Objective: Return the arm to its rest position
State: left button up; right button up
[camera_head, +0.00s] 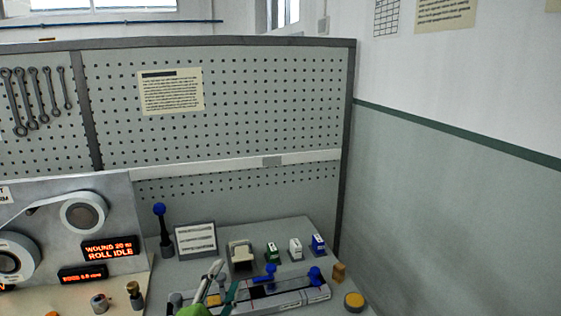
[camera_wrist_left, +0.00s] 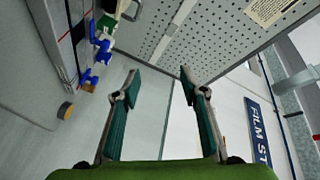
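My left gripper (camera_head: 228,273) shows at the bottom of the head view, over the near left part of the bench fixture. Its green body is cut off by the lower edge. In the left wrist view the left gripper (camera_wrist_left: 159,80) has its two teal-padded fingers well apart, with nothing between them. My right gripper is in neither view.
A long fixture with blue knobs (camera_head: 314,275) lies beside the gripper. Behind it stand small green, white and blue blocks (camera_head: 295,249). A winding machine (camera_head: 112,215) is at left, a blue-topped lever (camera_head: 159,210) beside it. A pegboard (camera_head: 250,110) closes the back.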

pick_arm(q)
jog(key=s+a+f+n+g+y, duration=0.1)
jog(key=s+f, duration=0.1)
jog(key=f, duration=0.1)
jog(key=s+a+f+n+g, duration=0.2)
jog(key=s+f, duration=0.1)
jog(key=f, duration=0.1)
jog(key=s+a+f+n+g+y, duration=0.1)
jog(key=s+a+f+n, duration=0.1)
jog(key=f, duration=0.1)
jog(key=shift+s+f+y, duration=0.3)
jog(key=shift+s+f, duration=0.05)
jog(key=shift+f, duration=0.05)
jog(key=s+a+f+n+g, duration=0.1)
jog(key=s+f+n+g, duration=0.35)
jog(key=s, duration=0.85)
jog(key=s+a+f+n+g, duration=0.2)
jog(key=s+f+g, duration=0.5)
jog(key=s, duration=0.5)
jog(key=s+f+b, duration=0.3)
jog(key=f+b, duration=0.2)
jog(key=f, duration=2.9)
jog(key=s+a+f+g+b, duration=0.1)
jog(key=s+a+f+b, duration=0.2)
jog(key=s+f, duration=1.3)
notch_tip(320, 180, down, 3)
jog(key=shift+s+r+b, duration=0.2)
jog(key=shift+s+b, duration=0.1)
jog(key=shift+b, duration=0.15)
